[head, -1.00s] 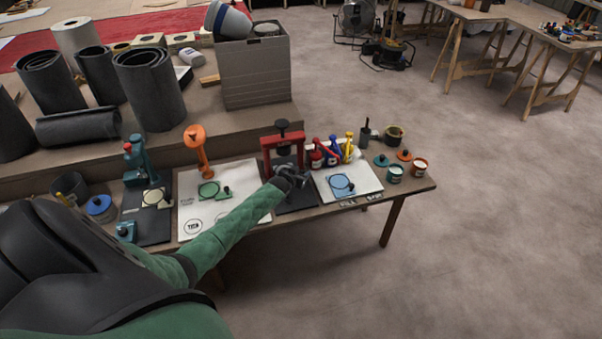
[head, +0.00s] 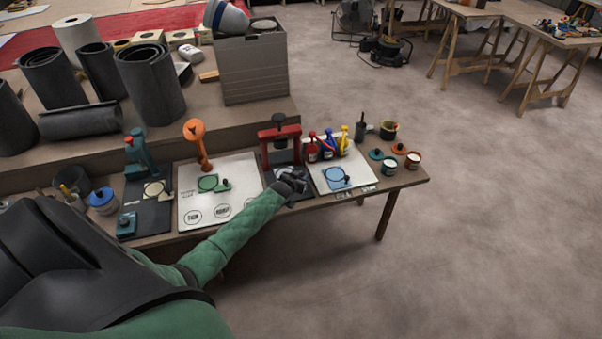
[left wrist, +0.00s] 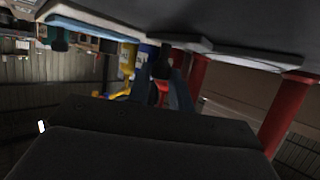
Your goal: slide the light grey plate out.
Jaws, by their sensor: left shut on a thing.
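The red press (head: 280,144) stands on a dark mat at the middle of the bench. My left gripper (head: 294,180) is just in front of it and hides most of what it holds in the head view. In the left wrist view the light grey plate (left wrist: 185,42) shows with a dark knob (left wrist: 162,65). The fingers of my left gripper (left wrist: 162,88) are shut on the knob. A red post of the press stands at the right there. My right gripper is not in view.
The blue plate (head: 337,177) lies on a white board to the right, with red, blue and yellow bottles behind it. A green plate (head: 208,183) lies on the white sheet to the left, near an orange stand (head: 196,143). Paint pots stand at the bench's right end.

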